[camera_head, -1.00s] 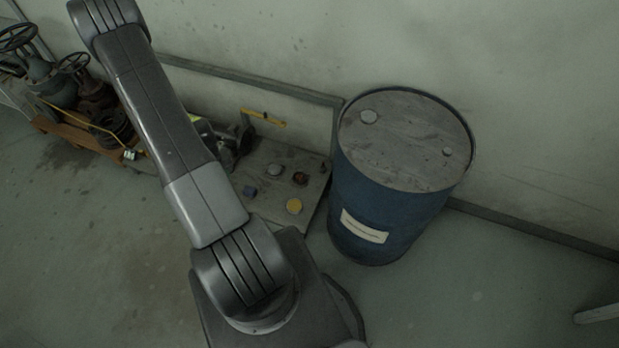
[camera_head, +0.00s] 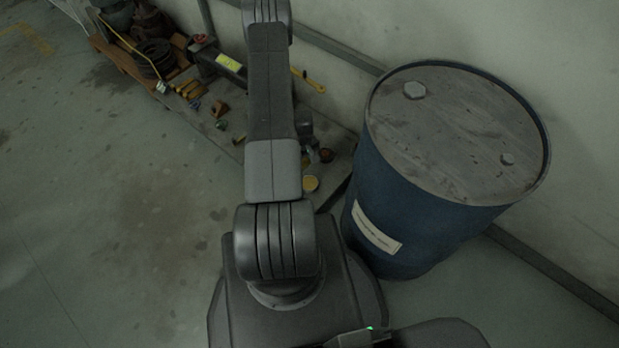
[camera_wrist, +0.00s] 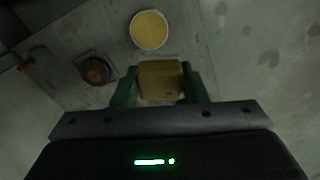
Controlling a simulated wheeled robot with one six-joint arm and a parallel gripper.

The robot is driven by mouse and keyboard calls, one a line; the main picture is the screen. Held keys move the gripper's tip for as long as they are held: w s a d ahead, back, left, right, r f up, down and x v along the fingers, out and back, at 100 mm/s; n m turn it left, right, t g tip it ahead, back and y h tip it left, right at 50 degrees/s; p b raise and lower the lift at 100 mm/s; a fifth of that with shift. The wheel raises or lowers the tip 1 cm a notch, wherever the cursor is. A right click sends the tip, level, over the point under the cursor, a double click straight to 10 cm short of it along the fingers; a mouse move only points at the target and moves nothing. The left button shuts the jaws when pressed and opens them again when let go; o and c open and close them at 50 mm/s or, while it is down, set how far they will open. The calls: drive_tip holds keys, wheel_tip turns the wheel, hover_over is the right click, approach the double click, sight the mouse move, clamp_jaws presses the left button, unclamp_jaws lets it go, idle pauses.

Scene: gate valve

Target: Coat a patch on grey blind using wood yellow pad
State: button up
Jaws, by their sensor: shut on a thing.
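My gripper (camera_wrist: 161,88) is shut on a yellow block, the wood yellow pad (camera_wrist: 161,76), held between its two green fingers in the wrist view. The pad looks apart from the tin, though the height gap is hard to judge. In the head view my arm hides much of the board.
A dark reddish round part (camera_wrist: 96,70) sits left of the pad. A large blue drum (camera_head: 440,170) stands close to the right of the board. A yellow-handled tool (camera_head: 308,80) lies near the wall. Several small parts are at the board's far left. Open floor lies left.

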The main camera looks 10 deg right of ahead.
sight(309, 166)
drive_tip(key=shift+n, duration=0.4)
drive_tip(key=f, duration=0.2)
drive_tip(key=d+f+b, duration=0.1)
drive_tip(key=f, duration=0.1)
drive_tip(key=d+f+b, duration=0.1)
drive_tip(key=shift+s+d+f, duration=0.15)
drive_tip(key=shift+s+f, duration=0.05)
drive_tip(key=shift+f, duration=0.2)
drive_tip(key=shift+f+b, duration=1.05)
drive_tip(key=shift+f, duration=1.8)
drive_tip(key=shift+s+f+b, duration=0.1)
drive_tip(key=shift+f+b, duration=0.45)
drive_tip(key=shift+b, duration=0.35)
drive_tip(key=shift+r, duration=0.1)
drive_tip(key=shift+r+p, duration=1.45)
drive_tip(key=shift+r, duration=2)
